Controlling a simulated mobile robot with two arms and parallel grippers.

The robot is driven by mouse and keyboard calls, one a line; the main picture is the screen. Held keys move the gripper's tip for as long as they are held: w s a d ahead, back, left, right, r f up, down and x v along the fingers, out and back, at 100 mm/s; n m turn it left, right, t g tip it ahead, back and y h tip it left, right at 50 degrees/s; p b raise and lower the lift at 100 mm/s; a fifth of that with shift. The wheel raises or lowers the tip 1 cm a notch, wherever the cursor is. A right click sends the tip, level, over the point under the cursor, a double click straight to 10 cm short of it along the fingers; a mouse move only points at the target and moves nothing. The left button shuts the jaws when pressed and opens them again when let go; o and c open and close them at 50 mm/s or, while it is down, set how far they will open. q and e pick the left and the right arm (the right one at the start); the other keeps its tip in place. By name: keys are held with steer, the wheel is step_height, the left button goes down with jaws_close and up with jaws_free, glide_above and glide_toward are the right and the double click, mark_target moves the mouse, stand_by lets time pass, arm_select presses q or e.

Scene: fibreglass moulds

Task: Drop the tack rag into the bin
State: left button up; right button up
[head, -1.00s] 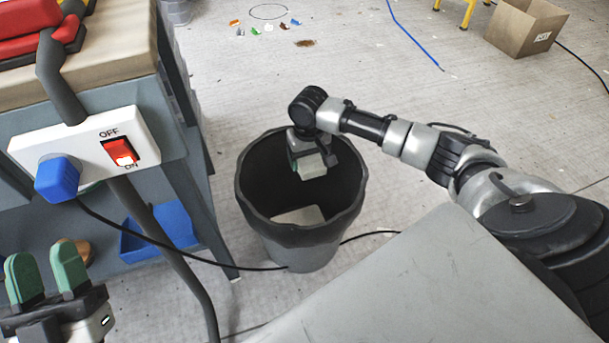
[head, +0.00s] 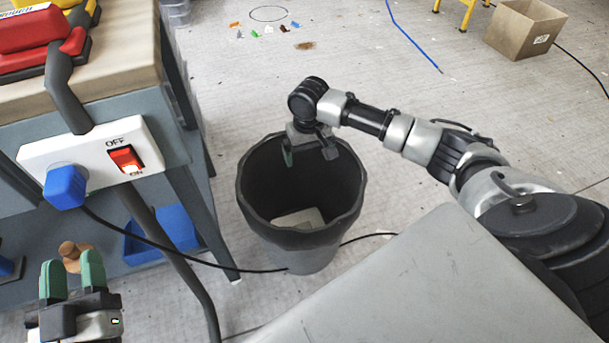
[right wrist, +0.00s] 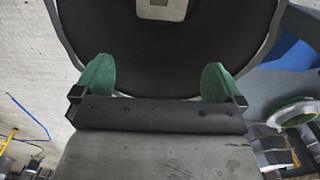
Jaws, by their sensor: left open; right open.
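The bin (head: 300,262) is a grey tub with a black lining and stands on the floor in the middle of the head view. A pale flat piece (head: 299,217) lies low inside it; it also shows in the right wrist view (right wrist: 160,10). I cannot tell if this is the tack rag alone or other pale material too. My right gripper (head: 308,160) is over the bin's mouth, pointing down, open and empty; its green fingers show apart in the right wrist view (right wrist: 158,78). My left gripper (head: 73,278) is open and empty at the lower left.
A workbench with a wooden top (head: 120,72) stands at the left, with a power strip (head: 95,155) on its side and a blue tray (head: 165,235) below. A black cable (head: 200,258) runs past the bin. A cardboard box (head: 525,28) stands far right. The floor behind the bin is mostly clear.

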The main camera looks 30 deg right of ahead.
arm_select(q)
step_height(320, 180, down, 8)
steer(key=s+a+g+y+p, duration=0.2)
steer(key=g, duration=0.5)
arm_select(e)
step_height(320, 180, up, 7)
steer(key=shift+f, duration=0.15)
